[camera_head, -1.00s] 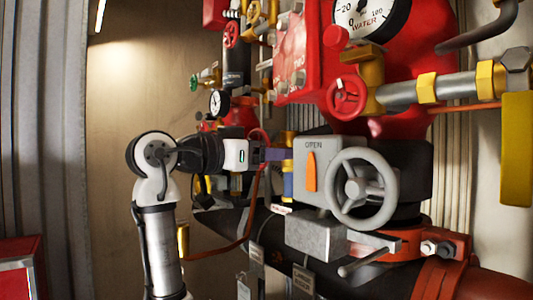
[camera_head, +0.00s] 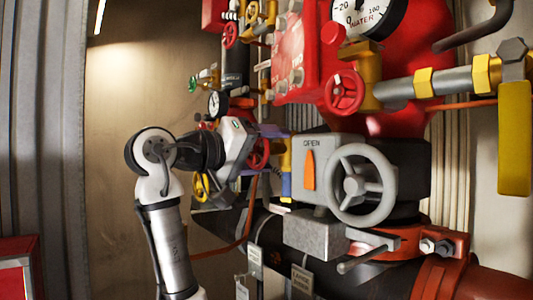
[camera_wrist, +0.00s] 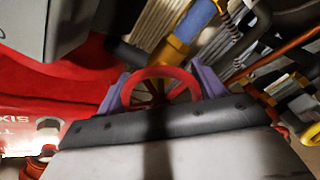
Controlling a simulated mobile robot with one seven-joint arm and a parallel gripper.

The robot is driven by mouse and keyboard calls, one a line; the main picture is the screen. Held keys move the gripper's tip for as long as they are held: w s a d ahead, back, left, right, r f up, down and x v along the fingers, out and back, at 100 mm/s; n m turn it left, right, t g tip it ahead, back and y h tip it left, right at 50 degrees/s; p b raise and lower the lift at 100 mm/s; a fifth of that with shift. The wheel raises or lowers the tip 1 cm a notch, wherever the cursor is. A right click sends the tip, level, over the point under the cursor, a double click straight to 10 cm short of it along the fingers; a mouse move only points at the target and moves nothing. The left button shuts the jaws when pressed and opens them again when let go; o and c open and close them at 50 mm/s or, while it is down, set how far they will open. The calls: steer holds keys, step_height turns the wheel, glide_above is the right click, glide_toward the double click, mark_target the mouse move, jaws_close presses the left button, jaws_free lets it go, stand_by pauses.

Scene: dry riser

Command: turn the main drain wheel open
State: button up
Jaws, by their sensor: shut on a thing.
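A red handwheel (camera_head: 260,153) sits low on the riser, left of the grey OPEN indicator box. It also shows in the wrist view (camera_wrist: 161,72), with its rim and spokes between my two purple fingers. My gripper (camera_head: 264,151) is shut on this red wheel, one finger at each side of its rim. The gripper body is tilted and hides part of the wheel in the head view. I cannot read a label on this wheel.
A large grey handwheel (camera_head: 362,185) is on the grey box marked OPEN (camera_head: 313,165), right of my gripper. A smaller red wheel (camera_head: 344,91) is above. A black pipe (camera_head: 325,265) with hanging tags (camera_head: 301,280) runs below. Free room lies left of my arm.

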steer(key=shift+n, duration=0.7)
steer(key=o, duration=1)
steer(key=b+v, duration=0.4)
steer(key=v, duration=1)
steer(key=shift+r+b, duration=0.1)
steer(key=shift+b, duration=0.25)
